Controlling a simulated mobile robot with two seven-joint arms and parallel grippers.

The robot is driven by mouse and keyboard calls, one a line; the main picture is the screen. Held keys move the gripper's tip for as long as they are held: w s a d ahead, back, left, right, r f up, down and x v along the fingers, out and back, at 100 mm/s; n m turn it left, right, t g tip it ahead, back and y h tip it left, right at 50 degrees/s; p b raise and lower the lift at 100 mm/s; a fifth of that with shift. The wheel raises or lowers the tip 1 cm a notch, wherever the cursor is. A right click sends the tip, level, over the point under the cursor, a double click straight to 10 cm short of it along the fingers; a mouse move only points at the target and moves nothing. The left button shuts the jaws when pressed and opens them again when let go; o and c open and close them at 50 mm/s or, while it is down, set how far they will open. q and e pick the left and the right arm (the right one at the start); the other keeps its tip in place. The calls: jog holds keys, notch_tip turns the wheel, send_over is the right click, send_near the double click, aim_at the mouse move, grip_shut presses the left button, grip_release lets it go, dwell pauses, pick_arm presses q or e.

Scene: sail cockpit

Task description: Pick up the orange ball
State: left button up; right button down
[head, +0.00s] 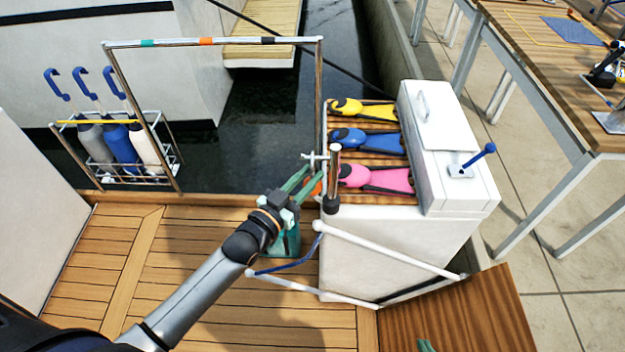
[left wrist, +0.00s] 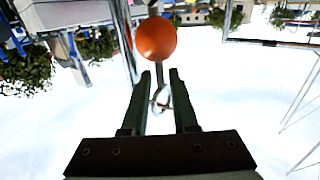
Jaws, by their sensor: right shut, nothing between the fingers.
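The orange ball (left wrist: 155,40) shows in the left wrist view just beyond the fingertips, not between them. A thin dark rod and a metal ring show below it in that picture, between the fingers. My left gripper (left wrist: 160,78) is open, its two dark green fingers apart with nothing clasped. In the head view my left gripper (head: 300,178) is by the metal post at the white locker's left corner. Only an orange sliver (head: 313,187) shows there, mostly hidden behind the fingers. Green tips of my right gripper (head: 427,346) show at the bottom edge, shut and away from the ball.
A metal rail frame (head: 210,42) stands behind my left arm. The white locker (head: 395,245) carries yellow, blue and pink fins (head: 375,178) and a white box (head: 450,150). A bottle rack (head: 120,155) is at left. A wooden table (head: 545,75) is at right. The deck (head: 190,240) is clear.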

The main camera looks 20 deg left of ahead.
pick_arm(q)
jog(key=shift+x, duration=0.85)
grip_shut()
